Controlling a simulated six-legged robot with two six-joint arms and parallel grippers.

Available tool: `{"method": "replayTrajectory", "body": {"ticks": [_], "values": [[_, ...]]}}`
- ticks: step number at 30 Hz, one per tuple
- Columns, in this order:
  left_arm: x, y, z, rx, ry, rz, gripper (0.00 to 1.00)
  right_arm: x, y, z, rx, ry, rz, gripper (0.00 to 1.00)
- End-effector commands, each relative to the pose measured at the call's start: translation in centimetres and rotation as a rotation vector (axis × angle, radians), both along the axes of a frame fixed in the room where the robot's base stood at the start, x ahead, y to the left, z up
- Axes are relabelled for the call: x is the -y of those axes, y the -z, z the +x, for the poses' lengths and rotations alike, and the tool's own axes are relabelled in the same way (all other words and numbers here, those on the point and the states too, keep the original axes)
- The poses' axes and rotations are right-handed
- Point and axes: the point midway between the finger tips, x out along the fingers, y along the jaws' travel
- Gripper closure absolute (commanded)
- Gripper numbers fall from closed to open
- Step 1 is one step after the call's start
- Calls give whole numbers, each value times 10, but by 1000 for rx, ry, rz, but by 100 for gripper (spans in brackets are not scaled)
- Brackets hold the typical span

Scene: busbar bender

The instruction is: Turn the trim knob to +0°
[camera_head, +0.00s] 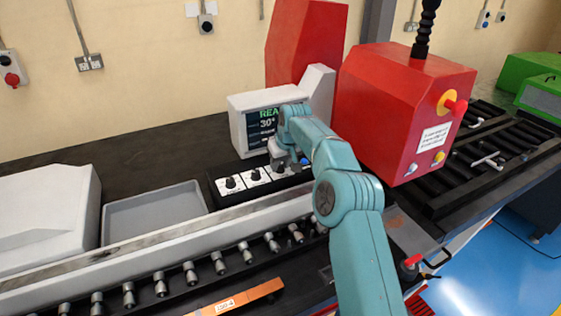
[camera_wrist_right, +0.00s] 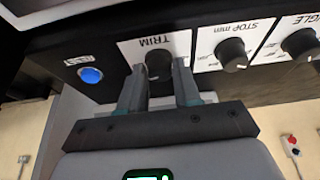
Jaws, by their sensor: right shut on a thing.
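The trim knob (camera_wrist_right: 159,66) is a black knob under the upside-down label TRIM on a white plate in the right wrist view. My right gripper (camera_wrist_right: 159,84) has its two fingers on either side of it, shut on the knob. In the head view my teal right arm reaches over the control box (camera_head: 213,185), and the right gripper (camera_head: 289,160) hides the trim knob there. The knob's pointer and scale are mostly hidden by the fingers, so its setting cannot be read. A display (camera_head: 262,124) behind shows green text, partly covered by my arm. My left gripper is not in view.
Beside the trim knob are the stop knob (camera_wrist_right: 230,54), the angle knob (camera_wrist_right: 300,44) and a blue reset button (camera_wrist_right: 91,75). A red machine head (camera_head: 395,105) stands right of my arm. A grey tray (camera_head: 153,205) lies to the left.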

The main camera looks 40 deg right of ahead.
Motion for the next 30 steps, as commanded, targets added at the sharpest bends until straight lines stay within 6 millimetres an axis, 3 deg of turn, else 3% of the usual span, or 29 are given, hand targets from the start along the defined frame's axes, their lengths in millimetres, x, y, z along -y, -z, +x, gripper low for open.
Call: {"method": "replayTrajectory", "body": {"ticks": [4,12,30], "values": [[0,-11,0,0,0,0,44,0,0,-1,-9,-87,6,98],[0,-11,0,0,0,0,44,1,3,-1,-8,-299,6,98],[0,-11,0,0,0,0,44,2,4,-1,-9,-457,7,98]]}}
